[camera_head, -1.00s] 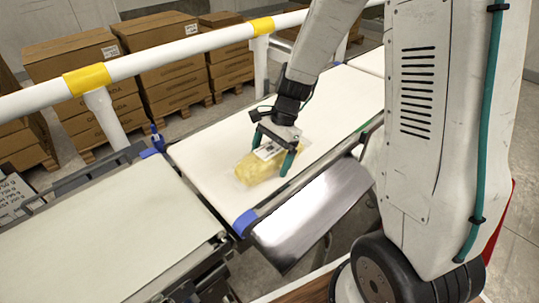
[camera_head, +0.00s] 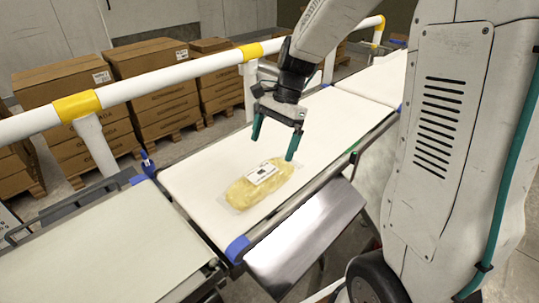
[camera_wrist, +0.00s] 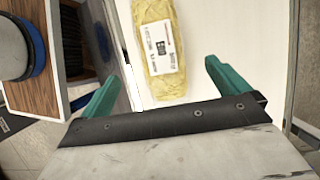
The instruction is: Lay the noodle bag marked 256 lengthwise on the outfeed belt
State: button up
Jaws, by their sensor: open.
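The noodle bag (camera_head: 258,185) is a clear pack of yellow noodles with a white label. It lies flat on the white outfeed belt (camera_head: 205,200), near its front end, with its long side roughly along the belt. The number on the label is too small to read. My gripper (camera_head: 275,143) is open above and slightly beyond the bag, apart from it. In the wrist view the bag (camera_wrist: 158,45) lies ahead between the two green fingers (camera_wrist: 160,80), with nothing held; its far end is cut off by the frame.
Another belt (camera_head: 110,245) stands at the lower left, across a narrow gap. A metal plate (camera_head: 305,235) slopes beside the near edge. A white rail with yellow bands (camera_head: 165,83) runs behind, with stacked cartons (camera_head: 155,80) beyond. The belt past the bag is clear.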

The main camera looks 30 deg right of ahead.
jog(key=shift+s+r, duration=0.15)
jog(key=shift+r, duration=0.3)
jog(key=s+r+n+t+h, duration=0.1)
jog(key=s+r+n, duration=0.2)
jog(key=s, duration=0.4)
jog(key=s+r+n+t+h, duration=0.1)
jog(key=s+r+n, duration=0.2)
jog(key=s+n, duration=0.3)
jog(key=s+a+r+n+h, duration=0.1)
jog(key=s+n, duration=0.4)
jog(key=s, duration=0.5)
jog(key=shift+r+t+h, duration=0.4)
jog(key=shift+r+h, duration=0.2)
jog(key=shift+r, duration=0.3)
jog(key=shift+a, duration=0.1)
jog(key=shift+c, duration=0.3)
